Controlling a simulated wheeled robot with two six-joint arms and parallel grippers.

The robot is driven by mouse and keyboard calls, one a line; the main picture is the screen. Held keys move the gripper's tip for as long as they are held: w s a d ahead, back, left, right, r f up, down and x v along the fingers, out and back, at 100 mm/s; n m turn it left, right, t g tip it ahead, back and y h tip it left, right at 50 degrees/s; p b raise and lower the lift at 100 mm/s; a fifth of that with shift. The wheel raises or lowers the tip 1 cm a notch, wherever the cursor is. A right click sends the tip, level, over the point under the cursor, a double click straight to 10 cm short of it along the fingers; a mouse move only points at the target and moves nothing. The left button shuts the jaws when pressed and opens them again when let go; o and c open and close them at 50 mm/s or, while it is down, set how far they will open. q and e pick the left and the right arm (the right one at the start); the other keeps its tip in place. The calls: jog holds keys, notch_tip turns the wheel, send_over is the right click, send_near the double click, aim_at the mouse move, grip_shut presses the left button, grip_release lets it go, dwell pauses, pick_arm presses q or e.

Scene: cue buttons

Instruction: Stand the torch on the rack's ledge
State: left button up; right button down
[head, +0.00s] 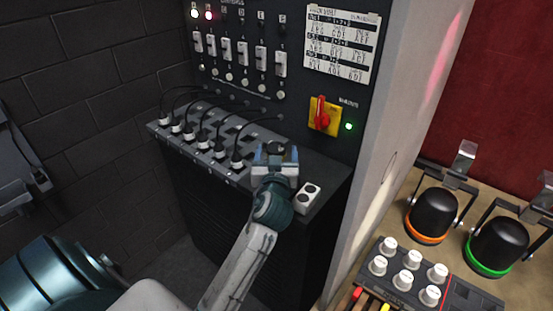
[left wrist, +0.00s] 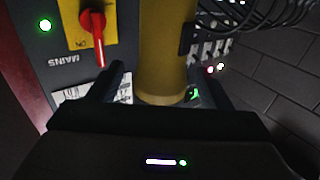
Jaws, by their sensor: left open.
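The torch shows in the left wrist view as a yellow upright cylinder (left wrist: 166,45). In the head view only a dark round top (head: 276,147), which seems to be its end, shows between the fingers. My left gripper (head: 277,156) is at the front right of the rack's ledge (head: 325,172). It is open, with one finger on each side of the torch, as the left wrist view also shows (left wrist: 155,82). The torch's foot is hidden, so I cannot tell whether it touches the ledge. My right gripper is not in view.
Black plugs with cables (head: 203,143) line the ledge to the left. The yellow mains switch with a red handle (head: 323,117) is behind. Lamps (head: 433,215) and a knob panel (head: 408,272) stand at right.

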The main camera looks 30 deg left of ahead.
pick_arm(q)
jog(key=shift+x, duration=1.1)
jog(key=shift+s+f, duration=0.1)
jog(key=shift+c, duration=0.4)
jog(key=c, duration=1.2)
